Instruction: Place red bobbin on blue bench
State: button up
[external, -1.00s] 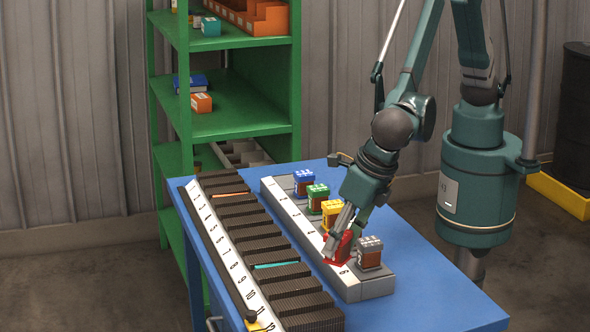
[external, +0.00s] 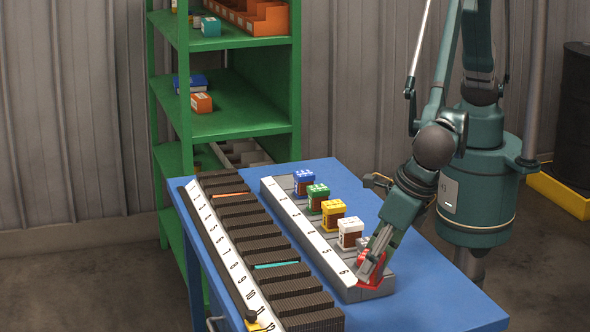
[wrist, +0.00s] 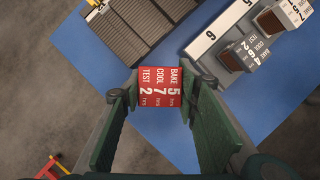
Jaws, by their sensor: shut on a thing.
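My gripper (external: 370,275) is shut on the red bobbin (external: 371,262). In the wrist view, my gripper (wrist: 162,88) has one finger on each side of the red bobbin (wrist: 160,87), whose label reads bake 5, cool 7, test 2. The blue bench (external: 430,290) lies behind the bobbin, and it also fills much of the wrist view (wrist: 255,95). In the wrist view the bobbin shows apart from the numbered stand. I cannot tell its height above the bench.
The numbered grey stand (external: 305,225) holds blue (external: 303,182), green (external: 317,197), yellow (external: 333,215) and white (external: 350,234) bobbins. A grey bobbin (wrist: 245,53) stands by number 6, close to my gripper. A dark slotted rack (external: 240,225) lies left. Bare bench lies right.

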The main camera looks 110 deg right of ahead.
aim_at(370, 287)
jog(key=shift+f, duration=0.1)
jog(key=shift+f, duration=3)
jog(key=shift+f+p, duration=0.45)
jog(key=shift+f, duration=1.45)
jog(key=shift+f, duration=0.15)
jog(key=o, duration=0.9)
jog(key=shift+o, duration=0.5)
